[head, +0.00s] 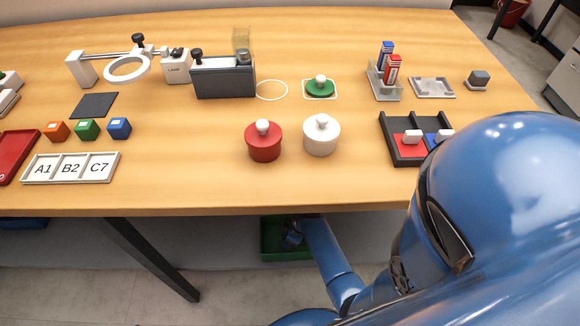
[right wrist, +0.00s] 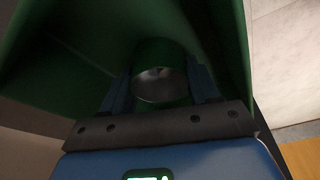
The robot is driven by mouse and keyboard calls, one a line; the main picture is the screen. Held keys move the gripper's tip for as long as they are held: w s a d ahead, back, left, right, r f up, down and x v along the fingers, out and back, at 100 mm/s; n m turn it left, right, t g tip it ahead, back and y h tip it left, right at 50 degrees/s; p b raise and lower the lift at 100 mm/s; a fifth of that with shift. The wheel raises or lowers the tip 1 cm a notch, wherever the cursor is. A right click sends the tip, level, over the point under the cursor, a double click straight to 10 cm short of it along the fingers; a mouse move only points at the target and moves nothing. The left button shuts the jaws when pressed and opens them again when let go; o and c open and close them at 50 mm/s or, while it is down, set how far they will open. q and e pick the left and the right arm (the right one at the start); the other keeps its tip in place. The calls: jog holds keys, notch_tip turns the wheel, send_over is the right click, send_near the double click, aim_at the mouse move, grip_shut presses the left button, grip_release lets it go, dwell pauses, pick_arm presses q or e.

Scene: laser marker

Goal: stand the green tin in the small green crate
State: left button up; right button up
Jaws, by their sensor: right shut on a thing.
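The small green crate (head: 270,246) is below the table's front edge in the head view, partly hidden by the table and my arm. My right gripper (head: 292,234) reaches down into it. In the right wrist view, the crate's dark green walls (right wrist: 62,85) surround my right gripper (right wrist: 160,90). The gripper is shut on the green tin (right wrist: 158,50), a round green can with a grey metallic end facing the camera. The tin is inside the crate; whether its far end touches the crate floor is not clear. My left gripper is not in view.
A green lid (head: 320,90) with a white knob lies at the table's back. A red tin (head: 263,147) and a white tin (head: 320,138) stand near the middle. The table's front edge (head: 200,211) overhangs near the crate. A dark table leg (head: 150,258) stands to the left.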

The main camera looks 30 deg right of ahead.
jog(key=o, duration=1.2)
jog(key=shift+s+r+p, duration=0.1)
jog(key=shift+r+p, duration=0.35)
jog(key=shift+r, duration=0.2)
jog(key=s+a+r+m+t+p, duration=0.1)
jog(key=s+r+t, duration=0.3)
jog(key=r, duration=0.8)
jog(key=s+a+r+m+t+h+p, duration=0.1)
jog(key=s+r+m+t, duration=0.3)
jog(key=r, duration=0.7)
jog(key=s+a+r+m+t+h+p, duration=0.1)
jog(key=s+r+t, duration=0.5)
jog(key=r, duration=0.6)
jog(key=shift+a+r+m+t+p, duration=0.3)
jog(key=shift+a+m+t+p, duration=0.35)
jog(key=shift+a, duration=0.3)
